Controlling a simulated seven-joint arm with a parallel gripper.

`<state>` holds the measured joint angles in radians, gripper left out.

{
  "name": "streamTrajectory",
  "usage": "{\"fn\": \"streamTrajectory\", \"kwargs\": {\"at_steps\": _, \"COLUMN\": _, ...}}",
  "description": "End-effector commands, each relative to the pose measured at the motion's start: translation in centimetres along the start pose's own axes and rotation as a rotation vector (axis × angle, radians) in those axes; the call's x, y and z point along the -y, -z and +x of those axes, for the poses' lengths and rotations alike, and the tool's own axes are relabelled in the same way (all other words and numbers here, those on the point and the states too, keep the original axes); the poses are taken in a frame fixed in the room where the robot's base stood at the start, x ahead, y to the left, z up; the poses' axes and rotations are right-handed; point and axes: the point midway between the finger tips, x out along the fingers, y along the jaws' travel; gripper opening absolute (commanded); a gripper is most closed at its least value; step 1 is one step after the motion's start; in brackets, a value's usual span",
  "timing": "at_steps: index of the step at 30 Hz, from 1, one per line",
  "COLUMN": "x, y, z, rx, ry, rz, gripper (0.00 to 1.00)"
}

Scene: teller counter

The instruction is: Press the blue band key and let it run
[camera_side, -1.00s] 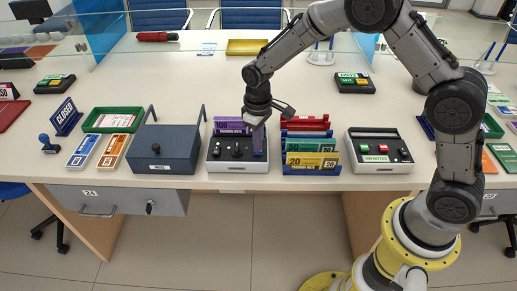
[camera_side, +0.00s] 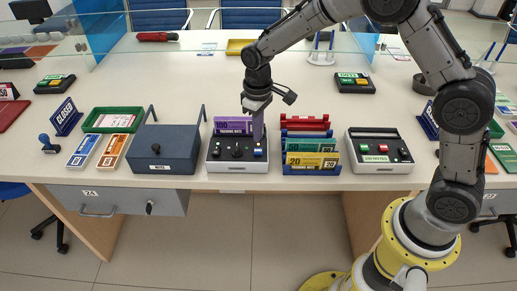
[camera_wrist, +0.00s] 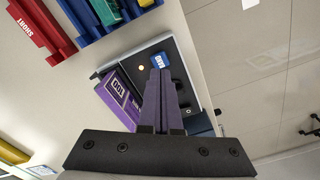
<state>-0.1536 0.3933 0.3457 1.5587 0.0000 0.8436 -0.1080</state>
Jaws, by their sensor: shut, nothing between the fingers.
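The band machine (camera_side: 240,168) is a grey box with a dark top on the counter, with a purple stack of notes (camera_side: 235,126) at its back. Its blue key (camera_side: 258,152) is at the right of the top and shows in the wrist view (camera_wrist: 161,60) with white lettering. A small pale-orange lamp (camera_wrist: 141,67) glows near it. My gripper (camera_side: 258,140) is shut and empty, its fingertips just above and behind the blue key.
A blue-grey notes box (camera_side: 165,160) stands left of the machine. A rack of coloured notes (camera_side: 310,158) is close on the right, with another keyed device (camera_side: 378,165) beyond it. The counter's front edge is just ahead of them.

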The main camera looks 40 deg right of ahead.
Motion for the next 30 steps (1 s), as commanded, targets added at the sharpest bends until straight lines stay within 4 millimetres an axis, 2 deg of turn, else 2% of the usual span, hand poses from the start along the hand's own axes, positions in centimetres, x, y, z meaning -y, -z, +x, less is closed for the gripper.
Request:
{"fn": "streamTrajectory", "kwargs": {"at_steps": 16, "x": 0.0, "y": 0.0, "z": -3.9, "rx": -0.001, "ry": 0.000, "rz": 0.000, "gripper": 0.00}}
{"fn": "streamTrajectory", "kwargs": {"at_steps": 30, "x": -0.2, "y": 0.0, "z": -4.8, "rx": -0.008, "ry": -0.001, "rz": 0.005, "gripper": 0.00}}
